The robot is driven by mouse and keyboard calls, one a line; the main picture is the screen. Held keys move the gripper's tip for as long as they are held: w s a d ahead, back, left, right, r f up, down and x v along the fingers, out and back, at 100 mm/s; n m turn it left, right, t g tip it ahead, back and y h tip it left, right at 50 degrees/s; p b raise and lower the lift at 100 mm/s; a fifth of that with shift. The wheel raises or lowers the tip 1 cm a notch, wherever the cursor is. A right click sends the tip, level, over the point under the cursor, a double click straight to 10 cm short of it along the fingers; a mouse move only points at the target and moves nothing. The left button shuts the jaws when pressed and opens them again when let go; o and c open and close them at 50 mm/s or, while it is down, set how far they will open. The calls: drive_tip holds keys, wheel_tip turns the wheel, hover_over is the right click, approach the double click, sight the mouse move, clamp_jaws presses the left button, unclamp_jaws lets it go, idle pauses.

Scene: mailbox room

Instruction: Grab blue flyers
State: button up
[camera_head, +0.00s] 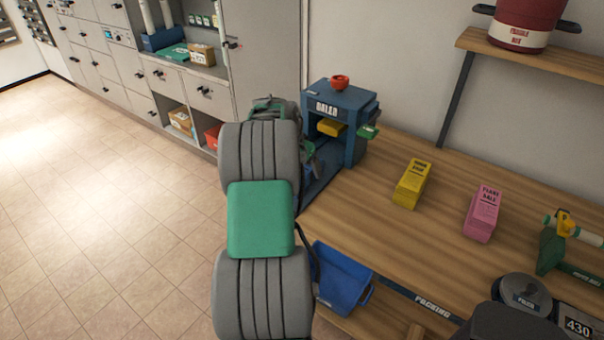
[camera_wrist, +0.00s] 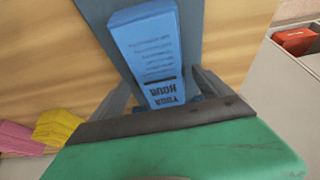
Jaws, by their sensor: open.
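The blue flyers (camera_wrist: 150,45) form a block-shaped stack with dark print, seen in the upper middle of the wrist view. They lie over a blue-grey strip between wooden surfaces. My gripper (camera_wrist: 160,82) is open, with one grey finger on each side of the stack's near end. I cannot tell whether either finger touches it. In the head view my arm covers the area beside the blue baler (camera_head: 343,110), and the blue flyers are hidden there.
Yellow flyers (camera_head: 413,184) and pink flyers (camera_head: 482,213) stand apart on the wooden packing table (camera_head: 370,230). A blue bin (camera_head: 340,277) sits below its edge. A tape dispenser (camera_head: 552,245) and scale (camera_head: 525,293) are at right. Open floor lies left.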

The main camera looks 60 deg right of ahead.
drive_tip(key=shift+x, duration=1.1)
drive_tip(key=shift+c, duration=0.6)
clamp_jaws()
drive_tip(key=shift+r, duration=0.1)
